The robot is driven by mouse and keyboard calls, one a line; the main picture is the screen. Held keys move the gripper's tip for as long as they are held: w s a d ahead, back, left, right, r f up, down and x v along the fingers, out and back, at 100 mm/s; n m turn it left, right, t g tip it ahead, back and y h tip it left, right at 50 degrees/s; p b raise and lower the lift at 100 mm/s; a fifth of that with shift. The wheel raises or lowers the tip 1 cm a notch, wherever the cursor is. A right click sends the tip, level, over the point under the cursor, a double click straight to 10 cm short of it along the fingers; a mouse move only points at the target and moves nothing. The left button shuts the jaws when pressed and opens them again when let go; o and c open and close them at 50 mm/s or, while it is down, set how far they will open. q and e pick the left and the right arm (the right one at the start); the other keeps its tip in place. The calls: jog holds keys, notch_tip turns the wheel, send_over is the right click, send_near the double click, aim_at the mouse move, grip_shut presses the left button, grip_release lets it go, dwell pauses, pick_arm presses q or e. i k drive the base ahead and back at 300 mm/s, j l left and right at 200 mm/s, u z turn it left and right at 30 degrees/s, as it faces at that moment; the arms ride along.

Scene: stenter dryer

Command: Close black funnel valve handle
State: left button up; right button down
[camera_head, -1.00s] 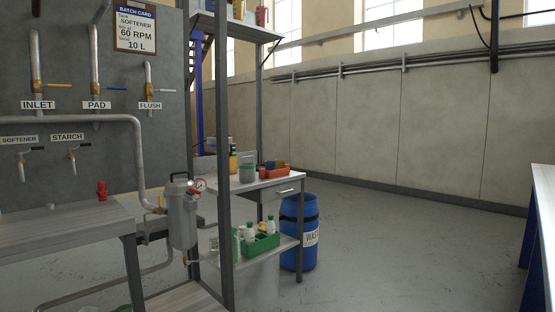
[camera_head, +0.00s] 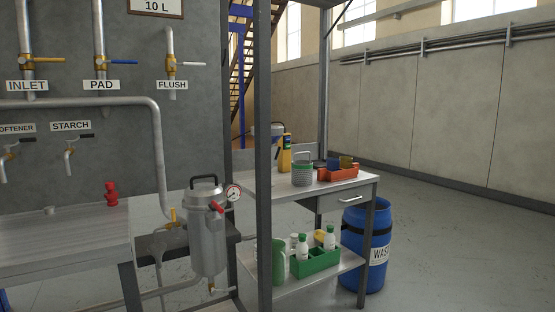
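I cannot pick out a black funnel valve handle for certain. A pale grey basin-like shape (camera_head: 268,130) shows behind the dark post, partly hidden, and may be a funnel. The starch tap (camera_head: 69,158) and the softener tap (camera_head: 8,160) on the grey panel have small dark levers at their tops. A steel filter canister (camera_head: 207,238) stands at the centre-left with a black top handle (camera_head: 205,181), a red lever (camera_head: 217,207) and a gauge. Neither of my grippers shows in the view.
A dark upright post (camera_head: 263,200) stands in front of the bench (camera_head: 345,189). A green crate (camera_head: 316,263) with bottles sits on its lower shelf. A blue waste barrel (camera_head: 368,272) stands beside it. A grey table (camera_head: 62,245) is at left. The floor at right is clear.

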aim_at(279, 149)
jog(key=i+l+u, duration=0.2)
jog(key=i+u, duration=0.15)
jog(key=i, duration=0.25)
jog(key=i+l+u, duration=0.35)
jog(key=i, duration=0.2)
